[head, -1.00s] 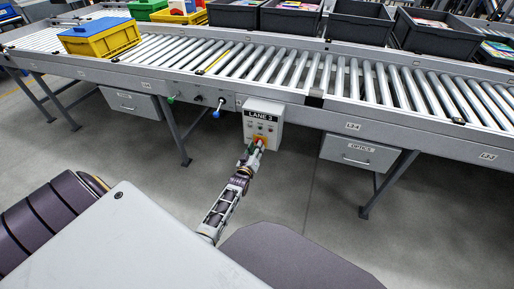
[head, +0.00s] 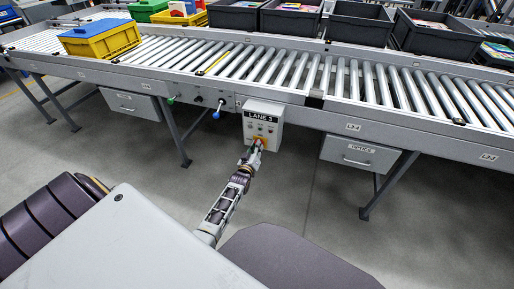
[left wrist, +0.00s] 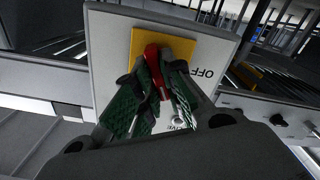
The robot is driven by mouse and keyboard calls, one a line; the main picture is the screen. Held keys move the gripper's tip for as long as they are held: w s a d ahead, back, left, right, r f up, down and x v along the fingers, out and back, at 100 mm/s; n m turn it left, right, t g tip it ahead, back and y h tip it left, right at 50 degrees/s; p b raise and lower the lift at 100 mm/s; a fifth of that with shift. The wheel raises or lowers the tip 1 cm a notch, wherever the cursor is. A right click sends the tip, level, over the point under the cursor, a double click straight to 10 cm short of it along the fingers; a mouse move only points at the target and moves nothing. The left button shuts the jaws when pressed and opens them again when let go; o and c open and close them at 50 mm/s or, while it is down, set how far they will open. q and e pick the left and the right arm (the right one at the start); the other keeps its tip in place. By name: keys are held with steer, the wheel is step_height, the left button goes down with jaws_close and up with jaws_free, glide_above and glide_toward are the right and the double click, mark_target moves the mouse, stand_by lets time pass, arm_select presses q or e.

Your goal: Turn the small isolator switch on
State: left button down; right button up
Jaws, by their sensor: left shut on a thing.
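The small isolator switch is a red handle (left wrist: 154,60) on a yellow plate (left wrist: 187,44), set in the front of a light grey box (left wrist: 108,62) with an "OFF" mark to the right of the plate. In the head view the box (head: 276,132) hangs under the conveyor edge and reads "LANE 3". My left gripper (left wrist: 156,92) has its green-padded fingers on both sides of the red handle and is shut on it. In the head view my left gripper (head: 252,156) covers the handle. My right gripper is not in view.
The roller conveyor (head: 300,77) runs above the box. Grey drawers (head: 360,154) hang under the conveyor on both sides. Open floor lies in front.

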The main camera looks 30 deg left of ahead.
arm_select(q)
steer(key=shift+m+p, duration=0.3)
steer(key=shift+m, duration=0.2)
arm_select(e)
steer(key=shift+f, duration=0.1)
arm_select(q)
steer(key=shift+d+m+p, duration=0.1)
steer(key=shift+m+p, duration=0.7)
steer(key=shift+m, duration=1.5)
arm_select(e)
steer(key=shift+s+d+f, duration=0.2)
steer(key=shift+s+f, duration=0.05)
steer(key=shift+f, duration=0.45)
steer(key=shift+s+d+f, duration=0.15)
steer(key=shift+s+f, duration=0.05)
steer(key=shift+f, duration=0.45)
arm_select(q)
steer(key=c, duration=1.6)
jaws_free()
steer(key=shift+o, duration=0.4)
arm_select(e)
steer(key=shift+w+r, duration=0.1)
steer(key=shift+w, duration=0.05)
arm_select(q)
steer(key=shift+s, duration=0.1)
